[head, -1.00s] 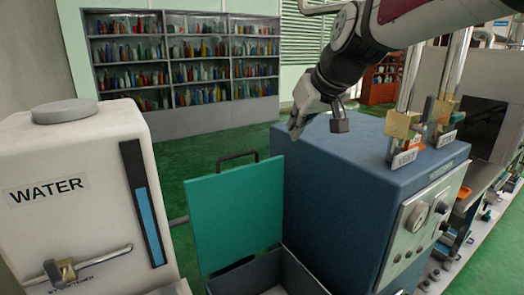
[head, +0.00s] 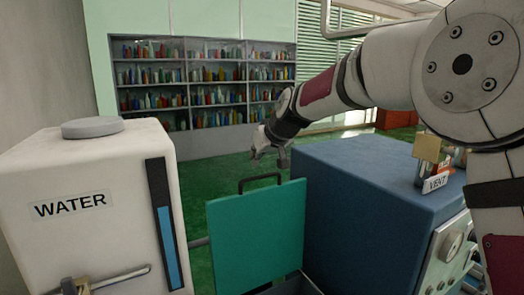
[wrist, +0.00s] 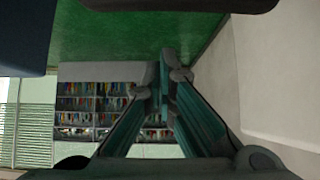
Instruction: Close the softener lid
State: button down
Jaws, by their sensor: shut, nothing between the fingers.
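The teal softener lid (head: 250,235) stands upright and open in the head view, with a dark handle (head: 260,178) on its top edge. It rises from a dark open bin (head: 295,285), mostly cut off by the bottom of the picture. My gripper (head: 256,153) is just above the handle in the picture and looks farther back than the lid, apart from it. In the wrist view, my gripper (wrist: 166,65) has its fingertips together with nothing held. The lid cannot be made out in the wrist view.
A white water tank (head: 100,165) stands left of the lid, and a blue cabinet (head: 365,195) with a VENT tag (head: 435,183) stands close on its right. Green floor (head: 205,170) lies open behind, up to bottle shelves (head: 195,75).

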jog(key=shift+s+d+f, duration=0.35)
jog(key=shift+s+d, duration=0.15)
jog(key=shift+s, duration=0.2)
jog(key=shift+s+d+f, duration=0.35)
jog(key=shift+s+d, duration=0.1)
jog(key=shift+s, duration=0.2)
jog(key=shift+s+d+b, duration=0.1)
jog(key=shift+b, duration=0.35)
